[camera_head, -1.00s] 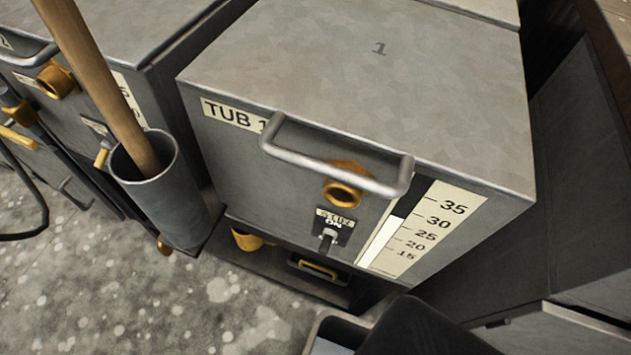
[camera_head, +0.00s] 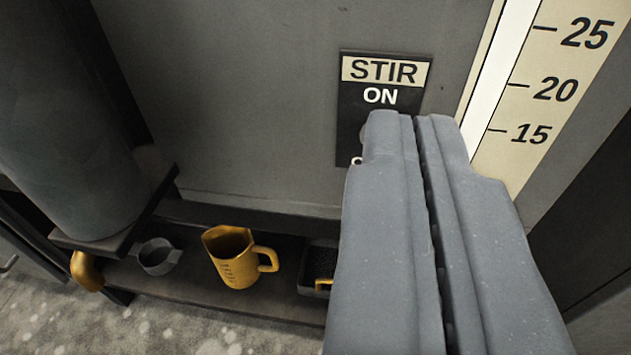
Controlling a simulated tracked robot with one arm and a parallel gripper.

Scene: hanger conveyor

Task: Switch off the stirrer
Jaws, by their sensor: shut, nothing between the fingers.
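The stirrer switch plate (camera_head: 386,75) is on the front of the tub (camera_head: 250,90), marked STIR with ON below it. My gripper (camera_head: 414,114) is shut and empty, its tips in front of the lower part of the plate. The switch lever is hidden behind the fingers, so its position does not show. I cannot tell whether the fingertips touch the lever or the plate.
A scale strip (camera_head: 560,75) with a white level bar runs up the tub right of the plate. Below, a shelf (camera_head: 190,290) holds a yellow jug (camera_head: 235,262), a small grey cup (camera_head: 158,257) and a dark tray (camera_head: 315,262). A grey cylindrical holder (camera_head: 60,130) stands at left.

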